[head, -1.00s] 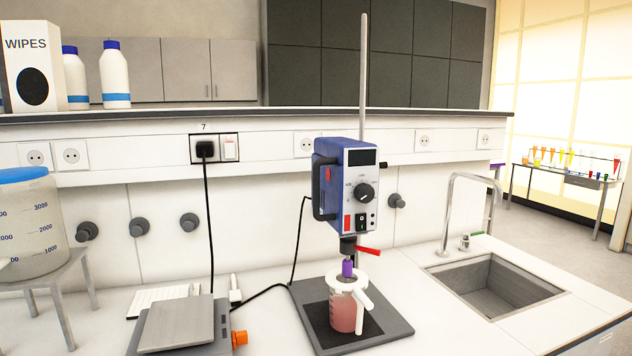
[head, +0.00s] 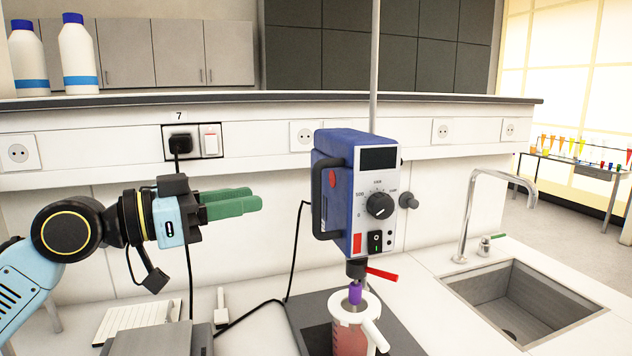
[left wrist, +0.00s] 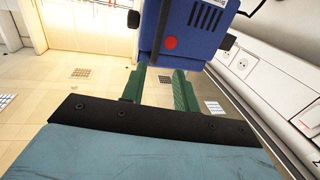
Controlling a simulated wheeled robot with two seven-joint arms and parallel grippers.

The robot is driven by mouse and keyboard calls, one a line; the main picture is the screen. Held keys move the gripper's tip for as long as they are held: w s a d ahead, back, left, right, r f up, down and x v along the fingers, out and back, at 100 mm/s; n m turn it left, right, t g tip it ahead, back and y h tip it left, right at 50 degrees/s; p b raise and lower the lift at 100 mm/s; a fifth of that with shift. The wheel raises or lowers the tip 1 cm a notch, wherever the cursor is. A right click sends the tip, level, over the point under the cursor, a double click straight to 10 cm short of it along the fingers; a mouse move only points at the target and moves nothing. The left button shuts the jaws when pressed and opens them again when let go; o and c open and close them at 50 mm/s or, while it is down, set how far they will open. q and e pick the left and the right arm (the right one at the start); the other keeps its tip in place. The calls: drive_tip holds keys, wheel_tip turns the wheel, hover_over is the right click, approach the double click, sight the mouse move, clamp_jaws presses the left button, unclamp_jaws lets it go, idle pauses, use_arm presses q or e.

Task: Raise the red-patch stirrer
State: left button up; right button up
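The blue stirrer (head: 362,195) hangs on a grey rod (head: 375,60), with a black dial, a black side handle (head: 319,200) and red patches on its front and side. Below it, a purple coupling (head: 355,292) meets a lidded beaker of pink liquid (head: 350,338). My left gripper (head: 255,202) is left of the stirrer, its green fingers pointing towards it without touching. In the left wrist view, the fingers (left wrist: 159,72) are apart with nothing between them, and the stirrer's blue side (left wrist: 188,35) with a round red patch is just ahead. My right gripper is not in view.
A balance (head: 150,340) stands at the lower left and a sink (head: 520,300) with a tap at the right. Black cables run behind the stirrer to a wall socket (head: 180,143). A red lever (head: 382,274) sticks out below the stirrer.

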use_arm(q)
approach(315, 188)
drive_tip(key=x, duration=0.3)
drive_tip(key=p+x, duration=0.1)
drive_tip(key=x, duration=0.6)
drive_tip(key=shift+w+a+p, duration=0.15)
drive_tip(key=shift+p, duration=0.2)
drive_tip(key=shift+w+d+f, duration=0.1)
drive_tip(key=shift+w+d, duration=0.05)
drive_tip(key=shift+d, duration=0.15)
drive_tip(key=shift+c, duration=0.2)
clamp_jaws()
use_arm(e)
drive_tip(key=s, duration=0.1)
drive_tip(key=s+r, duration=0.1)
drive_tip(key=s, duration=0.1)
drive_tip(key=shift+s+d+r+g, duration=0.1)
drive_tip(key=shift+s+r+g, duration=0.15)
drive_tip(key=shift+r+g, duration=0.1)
